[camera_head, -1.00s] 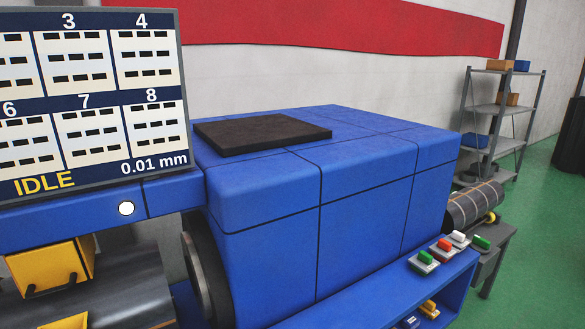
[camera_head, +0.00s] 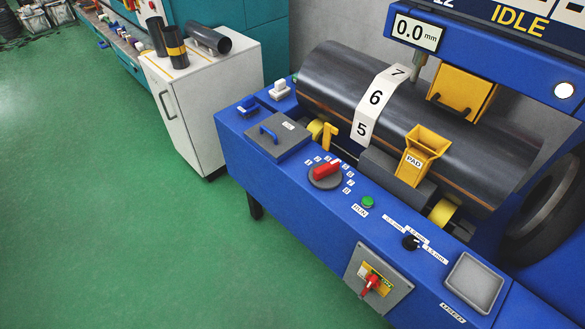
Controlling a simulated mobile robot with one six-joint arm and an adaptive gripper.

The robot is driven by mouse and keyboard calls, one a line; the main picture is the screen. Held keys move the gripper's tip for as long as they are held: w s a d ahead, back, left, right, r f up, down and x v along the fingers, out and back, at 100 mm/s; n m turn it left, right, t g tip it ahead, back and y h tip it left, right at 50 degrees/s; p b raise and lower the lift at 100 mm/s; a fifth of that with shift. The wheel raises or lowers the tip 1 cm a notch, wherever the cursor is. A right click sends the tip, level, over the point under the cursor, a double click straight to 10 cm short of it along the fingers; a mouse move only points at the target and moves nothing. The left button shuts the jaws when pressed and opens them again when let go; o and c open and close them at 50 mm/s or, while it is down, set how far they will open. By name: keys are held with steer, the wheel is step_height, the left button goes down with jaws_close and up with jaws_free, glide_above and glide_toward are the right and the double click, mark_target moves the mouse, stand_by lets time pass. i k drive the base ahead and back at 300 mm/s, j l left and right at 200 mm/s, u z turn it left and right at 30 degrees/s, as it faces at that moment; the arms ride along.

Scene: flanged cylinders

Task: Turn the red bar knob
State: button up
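The red bar knob (camera_head: 326,170) sits on a dark round dial on the blue machine's front ledge. Small white numbered labels surround the dial, and the bar slants, its right end higher in the picture. A second red handle (camera_head: 371,283) is on a grey and yellow plate on the front face below.
A green RUN button (camera_head: 367,202), a small black knob (camera_head: 410,242) and a grey square pad (camera_head: 474,283) share the ledge. A large dark cylinder (camera_head: 330,85) lies behind. A white cabinet (camera_head: 215,90) stands left. Green floor (camera_head: 120,220) is clear in front.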

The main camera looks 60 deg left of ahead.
mark_target(323, 176)
steer(key=u, duration=2.05)
steer(key=i+l+z, duration=0.2)
steer(key=i, duration=0.3)
steer(key=i+l+z, duration=0.2)
steer(key=i, duration=0.3)
